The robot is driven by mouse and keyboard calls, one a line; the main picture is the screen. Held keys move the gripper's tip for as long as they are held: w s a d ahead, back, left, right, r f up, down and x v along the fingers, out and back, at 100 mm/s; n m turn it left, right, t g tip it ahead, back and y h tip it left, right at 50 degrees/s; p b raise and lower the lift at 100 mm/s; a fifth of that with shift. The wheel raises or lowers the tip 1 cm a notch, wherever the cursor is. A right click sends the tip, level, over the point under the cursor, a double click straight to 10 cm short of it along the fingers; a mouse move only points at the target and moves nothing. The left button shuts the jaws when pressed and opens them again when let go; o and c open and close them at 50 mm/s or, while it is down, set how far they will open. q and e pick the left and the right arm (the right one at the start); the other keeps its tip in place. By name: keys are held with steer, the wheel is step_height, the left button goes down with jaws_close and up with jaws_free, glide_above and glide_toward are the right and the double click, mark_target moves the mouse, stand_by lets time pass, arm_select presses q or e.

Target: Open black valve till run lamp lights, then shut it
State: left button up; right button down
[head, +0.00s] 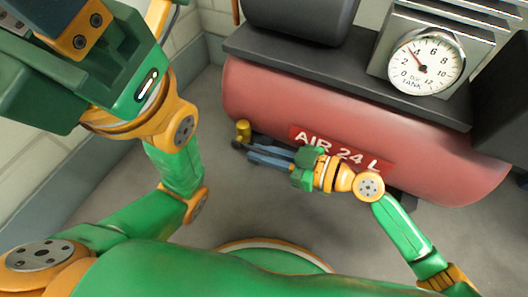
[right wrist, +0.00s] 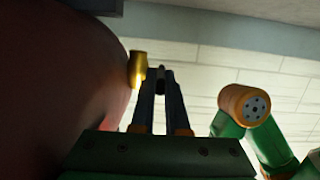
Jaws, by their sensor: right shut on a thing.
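The black valve (head: 237,145) is a small dark knob beside a brass fitting (head: 243,129) at the left end of the red tank (head: 300,105). My right gripper (head: 244,152) reaches in from the right, low in front of the tank. Its two fingers are shut on the black valve. In the right wrist view the fingertips (right wrist: 160,72) close around a small dark piece (right wrist: 161,75), next to the brass fitting (right wrist: 137,68). The fingers hide most of the valve, so its turn cannot be told. No run lamp shows.
A round tank gauge (head: 428,62) at the upper right has its needle near 4. A dark plate (head: 345,75) on the tank carries a dark cylindrical housing (head: 300,18). Grey floor lies open left of the tank, up to a pale block wall (head: 205,18).

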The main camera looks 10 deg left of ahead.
steer(key=c, duration=0.9)
jaws_free()
steer(key=p+v, duration=0.1)
steer(key=v, duration=0.6)
steer(key=shift+f, duration=0.1)
